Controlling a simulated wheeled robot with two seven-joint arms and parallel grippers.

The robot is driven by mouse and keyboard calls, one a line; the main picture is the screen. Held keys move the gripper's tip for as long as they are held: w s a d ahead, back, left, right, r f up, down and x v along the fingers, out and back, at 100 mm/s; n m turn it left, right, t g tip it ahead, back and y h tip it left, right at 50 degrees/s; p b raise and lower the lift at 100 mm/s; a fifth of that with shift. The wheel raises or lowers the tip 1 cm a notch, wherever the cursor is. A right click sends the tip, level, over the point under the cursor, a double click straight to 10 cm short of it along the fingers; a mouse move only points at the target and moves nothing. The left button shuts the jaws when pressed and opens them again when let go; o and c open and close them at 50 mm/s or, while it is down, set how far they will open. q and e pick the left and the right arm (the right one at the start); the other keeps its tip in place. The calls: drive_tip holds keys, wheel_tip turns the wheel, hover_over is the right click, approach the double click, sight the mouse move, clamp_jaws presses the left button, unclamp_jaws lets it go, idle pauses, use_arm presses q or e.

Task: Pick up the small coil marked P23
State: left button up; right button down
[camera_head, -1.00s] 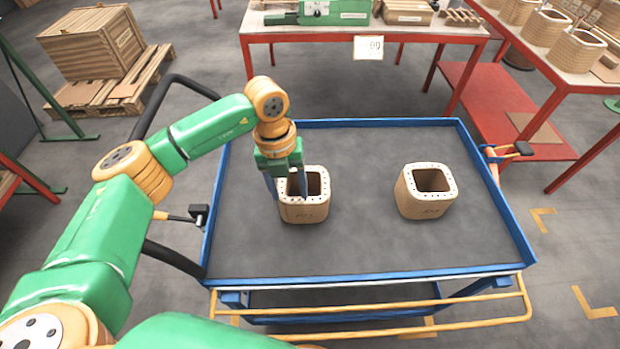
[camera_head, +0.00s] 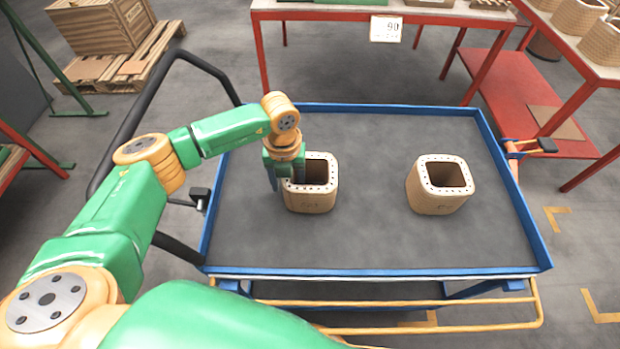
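Two small tan coils, square with rounded corners and hollow, stand upright on the grey top of the blue-rimmed cart (camera_head: 390,246). The left coil (camera_head: 312,199) and the right coil (camera_head: 437,199) each have a dark mark on the front, too small to read surely. My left gripper (camera_head: 284,183) points down at the left coil's left wall. One finger is outside that wall; the other seems to be at or inside the opening, partly hidden. I cannot tell whether the fingers press on the wall. My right gripper is not in view.
A red-framed table (camera_head: 330,12) stands behind the cart, with a white sign. More coils (camera_head: 577,15) stand on a table at upper right. A wooden crate (camera_head: 100,22) sits on a pallet at upper left. The cart top between and around the coils is clear.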

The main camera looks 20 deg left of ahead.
use_arm(q)
drive_tip(key=shift+f, duration=0.35)
clamp_jaws()
idle(1.2)
